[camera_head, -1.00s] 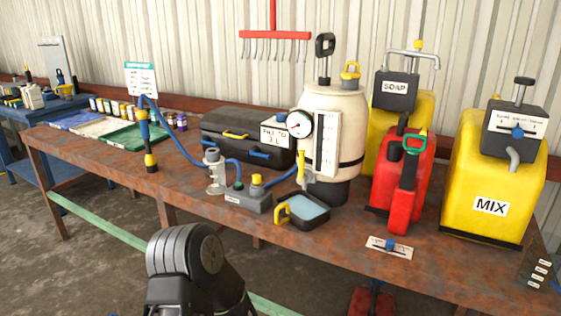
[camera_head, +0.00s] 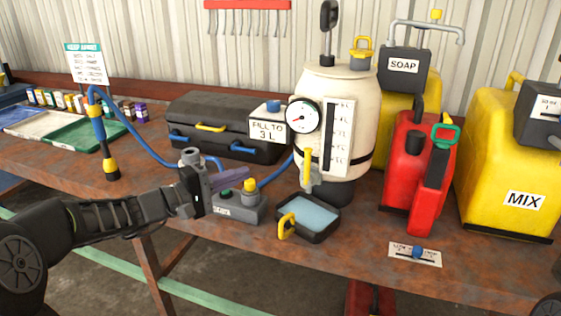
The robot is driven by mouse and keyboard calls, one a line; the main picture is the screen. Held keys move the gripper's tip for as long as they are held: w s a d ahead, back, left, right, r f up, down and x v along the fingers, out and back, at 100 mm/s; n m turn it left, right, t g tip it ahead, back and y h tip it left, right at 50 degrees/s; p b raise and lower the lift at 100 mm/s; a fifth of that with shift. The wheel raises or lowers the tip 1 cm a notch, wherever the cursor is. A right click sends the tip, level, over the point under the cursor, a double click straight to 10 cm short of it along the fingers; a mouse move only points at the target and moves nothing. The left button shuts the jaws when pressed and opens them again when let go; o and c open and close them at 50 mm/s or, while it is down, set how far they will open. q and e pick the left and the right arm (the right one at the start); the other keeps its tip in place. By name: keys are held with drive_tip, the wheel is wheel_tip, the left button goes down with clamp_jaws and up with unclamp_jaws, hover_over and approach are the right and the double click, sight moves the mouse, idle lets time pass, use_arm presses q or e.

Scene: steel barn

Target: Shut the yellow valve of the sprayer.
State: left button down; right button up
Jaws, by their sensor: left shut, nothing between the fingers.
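The sprayer is a cream tank (camera_head: 350,100) with a round dial and a white level scale, upright on the rusty table. Its yellow valve (camera_head: 307,163) is a lever on the lower front left of the tank. The lever stands about vertical above a grey outlet. My left gripper (camera_head: 240,178) comes in from the left, shut and empty, left of the valve and apart from it. My right gripper is not in view.
A blue-filled tray (camera_head: 325,236) with a yellow handle lies below the valve. A red can (camera_head: 407,175) and yellow SOAP and MIX containers stand right. A black case (camera_head: 210,125) stands behind my left gripper. A blue hose (camera_head: 150,148) runs behind the gripper toward the tank.

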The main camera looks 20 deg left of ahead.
sight(308, 167)
use_arm(q)
drive_tip(key=w+d+p, duration=0.3)
drive_tip(key=w+d, duration=0.5)
drive_tip(key=d, duration=0.2)
drive_tip(key=shift+d+p, duration=0.3)
